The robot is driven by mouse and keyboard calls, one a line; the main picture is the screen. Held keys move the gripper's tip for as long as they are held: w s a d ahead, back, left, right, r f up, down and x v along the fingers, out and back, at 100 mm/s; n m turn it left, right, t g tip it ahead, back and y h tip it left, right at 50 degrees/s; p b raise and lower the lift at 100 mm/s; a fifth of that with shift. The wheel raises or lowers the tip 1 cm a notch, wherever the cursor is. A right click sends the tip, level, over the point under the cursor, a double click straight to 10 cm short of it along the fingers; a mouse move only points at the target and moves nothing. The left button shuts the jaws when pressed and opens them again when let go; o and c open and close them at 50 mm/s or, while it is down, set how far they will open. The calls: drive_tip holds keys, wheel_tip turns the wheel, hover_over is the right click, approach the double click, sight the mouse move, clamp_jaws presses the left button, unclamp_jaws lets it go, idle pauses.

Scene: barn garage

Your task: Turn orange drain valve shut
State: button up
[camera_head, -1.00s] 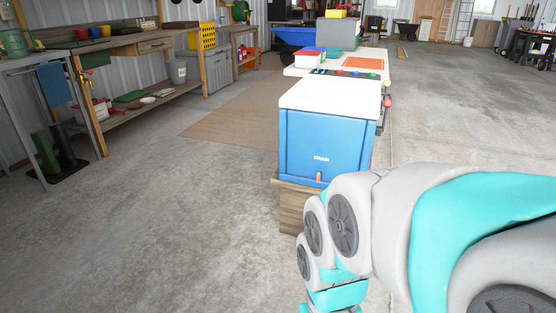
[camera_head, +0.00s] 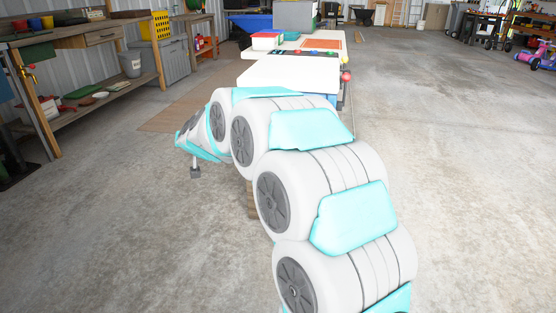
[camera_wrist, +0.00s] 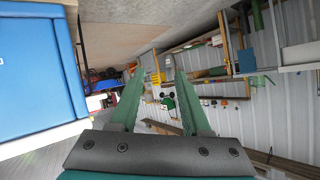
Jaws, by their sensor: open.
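The blue box with a white top (camera_head: 285,76) stands ahead in the head view, and my arm covers most of its front. The orange drain valve is in neither view now; a small orange-brown piece shows below the DRAIN label only in the earlier head view. In the wrist view the box's blue panel (camera_wrist: 38,65) fills the left side, with a bit of white lettering at the picture's edge. My gripper (camera_wrist: 160,76) is open, its two green fingers apart with nothing between them. It points past the panel, which lies to its left.
A wooden workbench (camera_head: 97,42) with a lower shelf stands at the left. A grey bucket (camera_head: 130,64) is on that shelf.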

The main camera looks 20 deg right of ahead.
drive_tip(key=w+d+f+m+t+h+b, duration=0.2)
drive_tip(key=w+d+f+m+h, duration=0.35)
drive_tip(key=w+d+h, duration=0.45)
drive_tip(key=s+d+f+m+g+h+b, duration=0.1)
drive_tip(key=s+d+f+m+g+h, duration=0.25)
drive_tip(key=d+f, duration=0.3)
drive_tip(key=s+d+f+m+g+h+b, duration=0.1)
drive_tip(key=s+d+f+m+g+h, duration=0.1)
drive_tip(key=d+f+g+h, duration=0.45)
drive_tip(key=w+d+r+t+y, duration=0.1)
drive_tip(key=w+d+t, duration=0.1)
drive_tip(key=d, duration=0.7)
drive_tip(key=shift+w+r+y, duration=0.3)
drive_tip(key=shift+w+y, duration=0.1)
drive_tip(key=shift+w, duration=0.05)
clamp_jaws()
